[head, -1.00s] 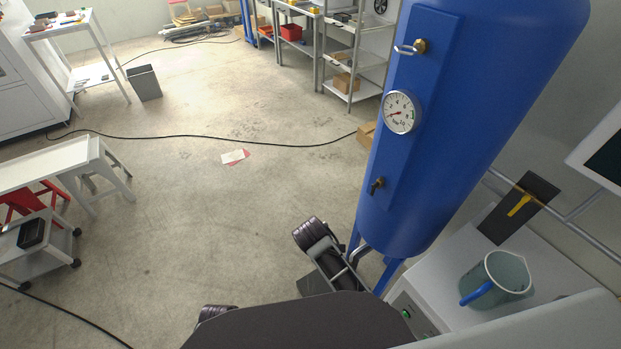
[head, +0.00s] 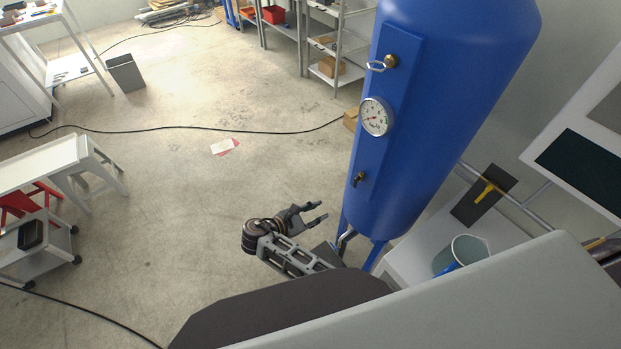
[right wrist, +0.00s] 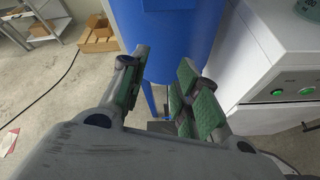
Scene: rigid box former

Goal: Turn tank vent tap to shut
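The blue tank (head: 440,110) stands right of centre in the head view and also shows in the right wrist view (right wrist: 185,30). Low on its front panel is a small brass tap with a dark handle (head: 358,180). The handle's exact angle is too small to tell. A brass fitting with a pale ring (head: 383,64) sits higher up, with a round gauge (head: 376,117) between. My right gripper (head: 318,212) is open and empty, below and left of the low tap, apart from it. Its green-padded fingers are spread in the right wrist view (right wrist: 160,80). My left gripper is out of view.
A white cabinet (right wrist: 275,60) with green buttons stands close right of my right gripper. A blue-handled jug (head: 465,250) and a dark plate with a yellow handle (head: 482,195) are right of the tank.

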